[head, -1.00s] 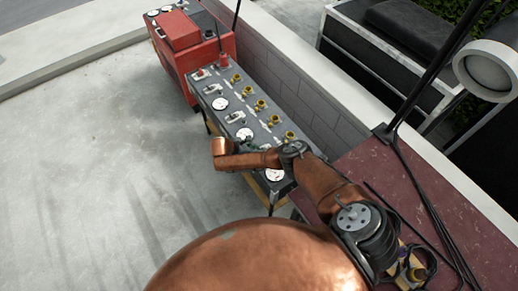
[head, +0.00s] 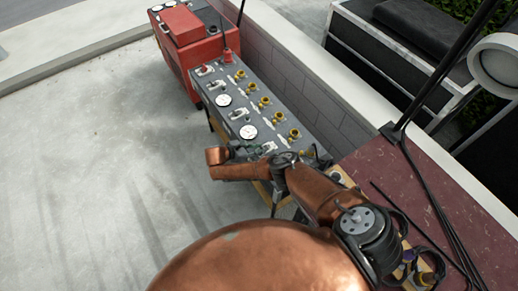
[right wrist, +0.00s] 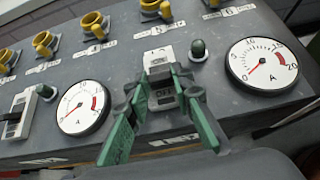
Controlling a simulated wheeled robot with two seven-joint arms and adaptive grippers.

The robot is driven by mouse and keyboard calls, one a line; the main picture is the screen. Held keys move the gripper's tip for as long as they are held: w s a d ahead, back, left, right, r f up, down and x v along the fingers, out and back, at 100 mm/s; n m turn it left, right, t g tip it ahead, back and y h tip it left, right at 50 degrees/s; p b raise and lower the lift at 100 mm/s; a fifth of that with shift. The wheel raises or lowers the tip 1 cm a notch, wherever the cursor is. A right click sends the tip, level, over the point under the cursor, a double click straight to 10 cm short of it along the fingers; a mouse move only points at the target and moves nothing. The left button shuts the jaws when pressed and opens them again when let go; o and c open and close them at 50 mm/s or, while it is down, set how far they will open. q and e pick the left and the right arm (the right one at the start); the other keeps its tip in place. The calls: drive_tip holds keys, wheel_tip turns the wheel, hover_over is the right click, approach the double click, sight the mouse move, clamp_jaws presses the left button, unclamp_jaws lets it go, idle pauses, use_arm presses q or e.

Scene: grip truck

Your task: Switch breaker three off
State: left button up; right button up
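A dark grey breaker panel (head: 262,88) carries several white switches, round gauges and yellow connectors. The breaker (right wrist: 163,88) at my right gripper sits between two gauges in the right wrist view, with "OFF" legible on it; its number is not legible. It shows in the head view as a white switch (head: 268,148). My right gripper (right wrist: 166,80) has its green fingers apart, one on each side of this breaker; I cannot tell whether they touch it. In the head view the right gripper (head: 246,151) is over the panel's near end. My left gripper is not in view.
Another breaker (right wrist: 22,110) is at the left of the wrist view, next to a gauge (right wrist: 82,108); a second gauge (right wrist: 262,64) is at the right. A red unit (head: 193,48) stands beyond the panel. A low wall (head: 300,88) runs behind it. The concrete floor at left is clear.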

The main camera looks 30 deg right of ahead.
drive_tip(key=o, duration=0.4)
drive_tip(key=shift+o, duration=0.2)
drive_tip(key=v, duration=1.2)
